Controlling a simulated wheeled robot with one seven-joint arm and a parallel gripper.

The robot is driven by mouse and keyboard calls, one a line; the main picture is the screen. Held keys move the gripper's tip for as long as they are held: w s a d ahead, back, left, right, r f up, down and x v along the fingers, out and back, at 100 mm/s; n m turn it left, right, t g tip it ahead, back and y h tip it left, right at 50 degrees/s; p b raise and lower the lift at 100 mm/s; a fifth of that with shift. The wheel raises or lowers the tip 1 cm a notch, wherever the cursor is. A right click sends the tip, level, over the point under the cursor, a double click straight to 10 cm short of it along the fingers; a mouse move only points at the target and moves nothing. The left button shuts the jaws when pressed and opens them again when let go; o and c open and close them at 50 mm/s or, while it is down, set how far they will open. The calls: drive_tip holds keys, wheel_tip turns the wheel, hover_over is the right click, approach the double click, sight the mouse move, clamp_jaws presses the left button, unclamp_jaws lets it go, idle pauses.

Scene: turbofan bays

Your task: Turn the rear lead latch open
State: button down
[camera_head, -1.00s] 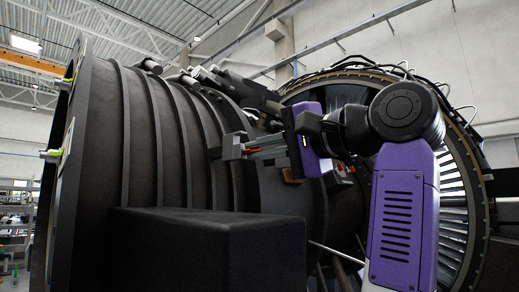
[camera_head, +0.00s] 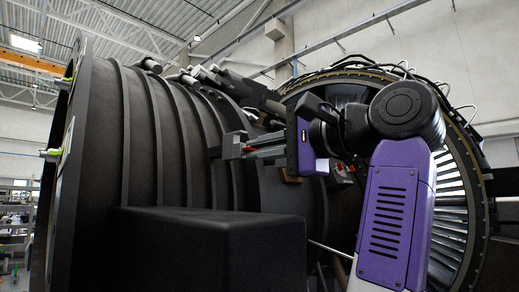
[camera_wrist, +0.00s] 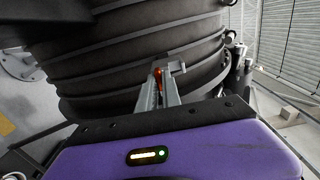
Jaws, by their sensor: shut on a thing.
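My gripper (camera_head: 236,147) reaches left from the purple wrist to the dark ribbed engine casing (camera_head: 178,140). In the wrist view its two grey fingers (camera_wrist: 159,88) are close together, shut on a small orange-red latch (camera_wrist: 158,73) against the casing. A grey bracket-like piece (camera_wrist: 176,68) shows just right of the fingertips. The latch's own shape is mostly hidden by the fingers, and I cannot tell its turn angle. In the head view the fingertips touch or nearly touch the casing side, and the latch cannot be made out there.
A large black box-shaped block (camera_head: 208,250) stands in front of the casing, below my gripper. Pipes and dark fittings (camera_head: 240,90) run along the casing top. The bladed fan ring (camera_head: 455,205) is at the right, behind my arm. Yellow-green fittings (camera_head: 52,154) sit on the left flange.

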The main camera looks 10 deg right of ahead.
drive_tip(key=c, duration=1.5)
unclamp_jaws()
drive_tip(key=shift+c, duration=0.2)
drive_tip(key=shift+d, duration=0.1)
drive_tip(key=b+v, duration=0.3)
drive_tip(key=v, duration=0.4)
drive_tip(key=shift+s+d, duration=0.2)
drive_tip(key=shift+s, duration=0.1)
